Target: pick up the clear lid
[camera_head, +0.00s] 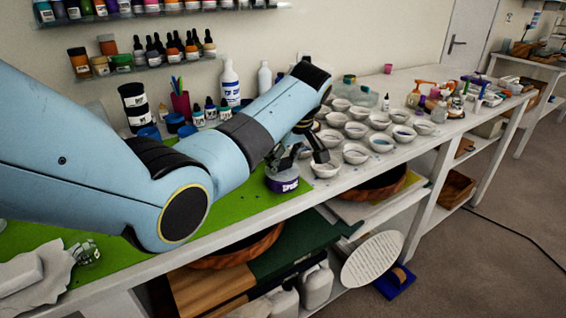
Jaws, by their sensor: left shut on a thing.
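My left arm reaches in from the left across the table. Its gripper (299,158) points down over the front edge of the green mat (225,198), near the bowls. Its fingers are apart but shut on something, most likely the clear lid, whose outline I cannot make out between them. A small jar with a purple label (283,182) stands right below the left finger. I cannot tell whether the finger touches it. My right gripper is not in view.
Several white bowls (355,153) stand close together right of the gripper. A clear container (87,253) and crumpled white cloth (35,272) lie at the front left. Bottles (229,84) line the wall. The table's front edge (270,219) is close.

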